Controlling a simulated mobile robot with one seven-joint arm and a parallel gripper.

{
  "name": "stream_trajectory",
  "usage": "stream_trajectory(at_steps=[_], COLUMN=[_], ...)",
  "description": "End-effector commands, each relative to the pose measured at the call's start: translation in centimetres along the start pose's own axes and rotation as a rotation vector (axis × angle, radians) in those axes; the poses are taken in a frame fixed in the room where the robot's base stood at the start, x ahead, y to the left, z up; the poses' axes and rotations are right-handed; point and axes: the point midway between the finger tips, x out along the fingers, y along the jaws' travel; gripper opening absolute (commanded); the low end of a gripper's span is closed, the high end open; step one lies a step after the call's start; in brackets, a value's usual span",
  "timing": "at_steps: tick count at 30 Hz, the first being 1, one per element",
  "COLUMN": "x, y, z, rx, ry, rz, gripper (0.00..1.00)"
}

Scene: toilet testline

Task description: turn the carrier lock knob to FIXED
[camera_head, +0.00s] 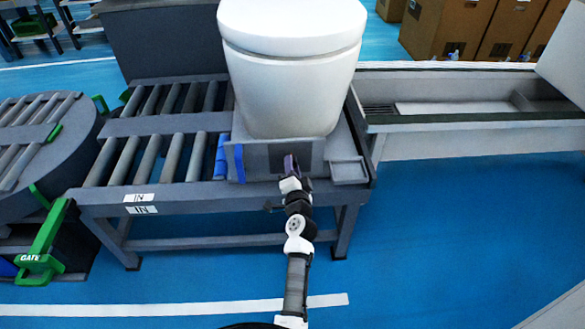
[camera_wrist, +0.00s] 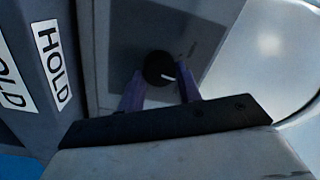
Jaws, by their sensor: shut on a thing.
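The carrier lock knob (camera_wrist: 158,68) is a round black knob with a short white mark, set on a dark panel (camera_wrist: 200,35) in the wrist view. The purple fingers of my gripper (camera_wrist: 160,77) stand on either side of the knob and are shut on it. In the head view my gripper (camera_head: 291,165) reaches the front face of the grey carrier (camera_head: 262,160), and the knob is hidden behind it. I cannot read any FIXED marking near the knob.
A white toilet (camera_head: 290,70) stands on the carrier, on a roller conveyor (camera_head: 150,155). HOLD labels (camera_wrist: 53,65) show at the left in the wrist view. A green GATE handle (camera_head: 40,262) is at the left. A grey trough (camera_head: 460,100) extends right. Blue floor at the right is clear.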

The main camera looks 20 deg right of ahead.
Motion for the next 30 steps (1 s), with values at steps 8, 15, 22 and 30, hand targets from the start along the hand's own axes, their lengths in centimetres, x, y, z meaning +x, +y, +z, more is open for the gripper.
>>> stream_trajectory(at_steps=[8, 15, 22, 30], x=[0.08, 0.09, 0.09, 0.09], y=[-0.09, -0.1, -0.03, 0.02], z=[-0.06, -0.02, -0.02, -0.03], rx=[0.255, 0.432, 0.54, 0.591], ry=[0.012, 0.02, 0.025, 0.029], rz=[-0.005, -0.008, -0.009, -0.011], gripper=[0.12, 0.12, 0.12, 0.12])
